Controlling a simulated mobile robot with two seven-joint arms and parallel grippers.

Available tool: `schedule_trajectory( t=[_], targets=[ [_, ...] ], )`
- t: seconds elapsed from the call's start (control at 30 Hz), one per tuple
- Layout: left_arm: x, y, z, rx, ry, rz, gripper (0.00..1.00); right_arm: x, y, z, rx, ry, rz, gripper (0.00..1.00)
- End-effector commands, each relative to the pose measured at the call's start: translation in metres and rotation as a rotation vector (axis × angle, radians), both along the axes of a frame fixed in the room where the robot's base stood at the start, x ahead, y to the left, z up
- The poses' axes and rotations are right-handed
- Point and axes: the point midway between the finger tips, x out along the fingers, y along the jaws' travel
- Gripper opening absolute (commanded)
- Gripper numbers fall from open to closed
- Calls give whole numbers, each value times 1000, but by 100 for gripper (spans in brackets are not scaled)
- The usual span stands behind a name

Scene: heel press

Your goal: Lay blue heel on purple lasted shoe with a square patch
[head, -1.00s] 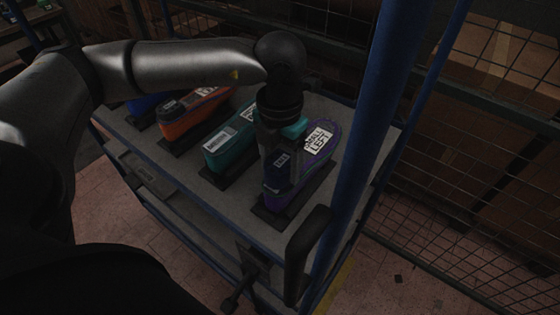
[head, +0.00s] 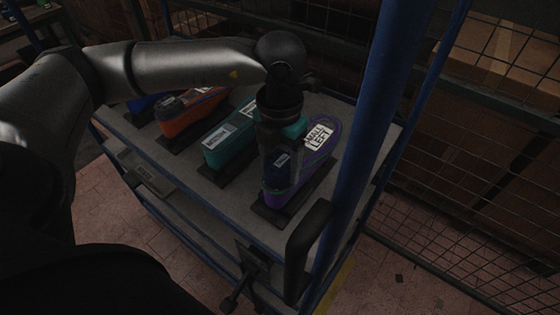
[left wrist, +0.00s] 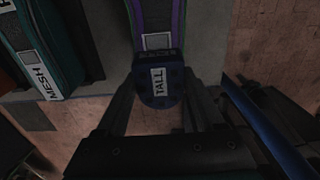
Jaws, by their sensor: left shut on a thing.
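The dark blue heel (left wrist: 160,88), labelled TALL, is between the fingers of my left gripper (left wrist: 157,100), which is shut on it. In the head view the left gripper (head: 280,172) points down over the near end of the purple lasted shoe (head: 318,150). That shoe has a white label ending in LEFT. In the left wrist view the purple-edged shoe (left wrist: 177,22) carries a pale square patch (left wrist: 157,41), just beyond the heel. The heel is at or just above the shoe's near end; whether they touch is unclear. The gripper partly hides that end in the head view.
A teal shoe (head: 222,148) stands left of the purple one, with an orange shoe (head: 183,114) and a blue shoe (head: 146,101) farther left. All are on a grey cart top (head: 225,200). A blue post (head: 372,110) rises close on the right.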

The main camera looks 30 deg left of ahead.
Motion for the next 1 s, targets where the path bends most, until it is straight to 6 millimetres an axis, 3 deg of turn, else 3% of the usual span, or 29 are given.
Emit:
schedule_trajectory(
  t=[0.07,0.1,0.33,0.73,1.0],
  targets=[
    [0,0,-2,0,0,0,7,0,0,-2,0,0,0,0],
    [0,0,-1,0,0,0,72,0,0,-2,0,0,0,0],
    [0,0,-1,0,0,0,98,0,0,-1,0,-1,0,0],
    [0,-1,8,-2,-1,0,100,1,1,-1,0,-1,0,0],
    [1,-1,66,-3,-8,-1,100,1,1,-1,1,-2,0,0]
  ],
)
